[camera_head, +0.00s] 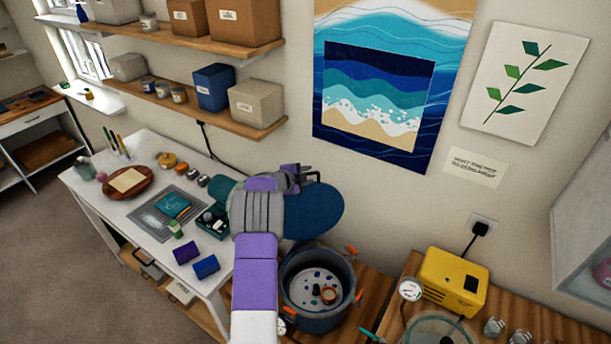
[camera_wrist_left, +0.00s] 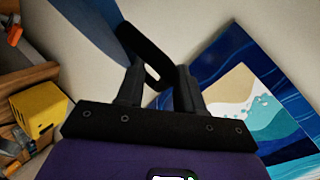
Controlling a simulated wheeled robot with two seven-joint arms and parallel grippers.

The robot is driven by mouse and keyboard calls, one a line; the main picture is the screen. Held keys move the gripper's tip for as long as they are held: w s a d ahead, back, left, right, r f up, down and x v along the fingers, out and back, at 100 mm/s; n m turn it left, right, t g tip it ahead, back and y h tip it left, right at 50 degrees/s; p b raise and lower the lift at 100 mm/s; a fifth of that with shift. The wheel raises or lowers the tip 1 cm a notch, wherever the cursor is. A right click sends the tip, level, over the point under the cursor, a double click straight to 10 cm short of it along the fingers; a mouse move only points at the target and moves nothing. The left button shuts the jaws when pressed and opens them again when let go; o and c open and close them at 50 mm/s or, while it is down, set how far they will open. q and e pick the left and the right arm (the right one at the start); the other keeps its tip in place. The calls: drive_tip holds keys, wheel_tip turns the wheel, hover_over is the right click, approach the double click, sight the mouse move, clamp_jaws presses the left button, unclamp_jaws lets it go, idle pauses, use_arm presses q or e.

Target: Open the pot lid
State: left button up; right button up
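The pot (camera_head: 318,285) stands at the bottom centre of the head view. Its mouth is uncovered and small pieces show inside. The round dark blue lid (camera_head: 318,212) is raised and tilted above and behind the pot, partly hidden by my left arm. Part of it shows at the upper left of the left wrist view (camera_wrist_left: 85,22). My left gripper (camera_head: 302,176) is at the lid's upper edge. In the left wrist view its fingers (camera_wrist_left: 160,78) stand apart, with a black loop handle (camera_wrist_left: 143,52) beyond and between them; I cannot tell whether they touch it. My right gripper is not in view.
A yellow box (camera_head: 453,281) and a pressure gauge (camera_head: 410,289) stand right of the pot on a wooden bench. A white table (camera_head: 92,184) with cups, a tray and tools is to the left. Wall shelves (camera_head: 225,122) and a wave painting (camera_head: 375,95) are behind.

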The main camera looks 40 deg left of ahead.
use_arm(q)
drive_tip(key=b+v, duration=0.1)
drive_tip(key=v, duration=0.6)
drive_tip(key=shift+s, duration=0.25)
idle(0.6)
